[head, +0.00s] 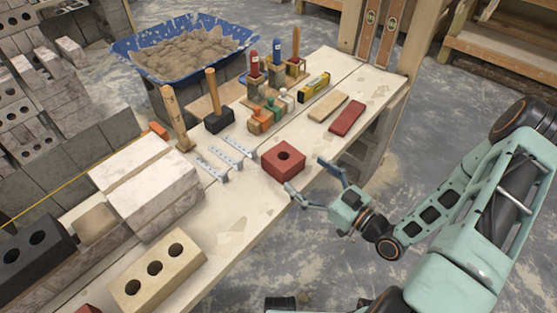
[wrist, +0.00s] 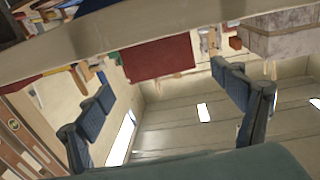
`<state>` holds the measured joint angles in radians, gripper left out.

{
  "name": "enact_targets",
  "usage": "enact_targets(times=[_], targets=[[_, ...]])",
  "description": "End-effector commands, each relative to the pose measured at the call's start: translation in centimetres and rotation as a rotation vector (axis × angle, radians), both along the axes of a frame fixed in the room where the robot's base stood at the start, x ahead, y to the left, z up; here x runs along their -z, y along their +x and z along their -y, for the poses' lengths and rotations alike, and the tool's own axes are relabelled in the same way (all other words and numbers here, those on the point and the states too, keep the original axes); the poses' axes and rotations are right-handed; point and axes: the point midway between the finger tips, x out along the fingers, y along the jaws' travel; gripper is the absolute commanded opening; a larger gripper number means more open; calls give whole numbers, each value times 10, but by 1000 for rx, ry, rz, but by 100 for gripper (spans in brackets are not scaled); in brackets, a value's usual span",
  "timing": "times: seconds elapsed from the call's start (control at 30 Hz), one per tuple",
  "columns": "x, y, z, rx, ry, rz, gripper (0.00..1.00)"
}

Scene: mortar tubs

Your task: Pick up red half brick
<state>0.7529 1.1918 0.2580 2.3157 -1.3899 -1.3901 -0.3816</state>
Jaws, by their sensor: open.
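The red half brick (head: 272,165), a squat block with one round hole in its top, sits on the pale worktop near its front edge. In the wrist view its plain red face (wrist: 158,60) appears between and beyond the two fingers. My gripper (head: 306,175) is open and empty, just off the front edge of the worktop, with its fingers spread towards the brick. The dark fingers also show apart in the wrist view (wrist: 162,82). No finger visibly touches the brick.
The worktop (head: 235,225) has bare room left of the brick. Metal ties (head: 225,152) lie behind it, and a flat red strip (head: 347,118) lies right. A tan holed brick (head: 157,270) and pale blocks (head: 150,185) stand left. A blue-rimmed mortar tub (head: 140,75) is behind.

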Motion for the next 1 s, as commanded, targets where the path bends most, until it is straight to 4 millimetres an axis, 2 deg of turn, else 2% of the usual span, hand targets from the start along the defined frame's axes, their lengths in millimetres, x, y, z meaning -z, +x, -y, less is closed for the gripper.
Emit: enact_targets(times=[0.1,0.37,0.63,0.97,1.0], targets=[[1,13,-15,-4,-3,0,87],[3,28,-32,-3,-4,-2,87],[6,54,-61,-4,-6,-1,87],[5,59,-65,-2,-6,-3,87],[5,59,-65,-2,-6,-3,83]])
